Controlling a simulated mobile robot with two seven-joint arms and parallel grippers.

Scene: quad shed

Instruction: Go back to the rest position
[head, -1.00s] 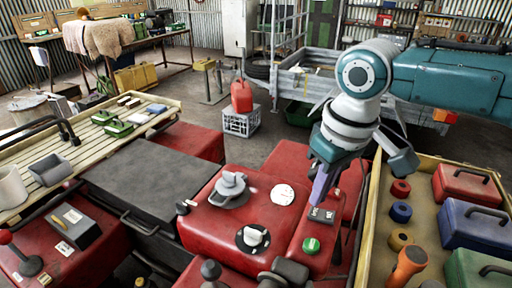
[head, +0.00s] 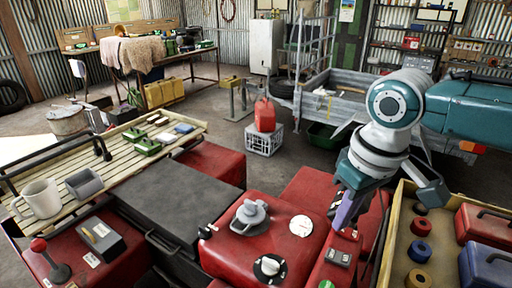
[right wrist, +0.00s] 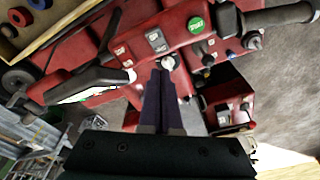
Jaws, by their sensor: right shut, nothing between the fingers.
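My right gripper (head: 340,222) hangs from the teal and white arm at the right of the head view. Its dark purple fingers are shut and empty, pointing down above the red quad's console (head: 325,268). I cannot tell the exact gap to the console. My left gripper is not in view.
A slatted rack (head: 120,160) with a mug (head: 38,199) and small items is at the left. A box (head: 392,225) with tape rolls and toolboxes stands close by my right gripper. A red can (head: 264,115) stands on a white crate (head: 264,139). Open floor lies behind.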

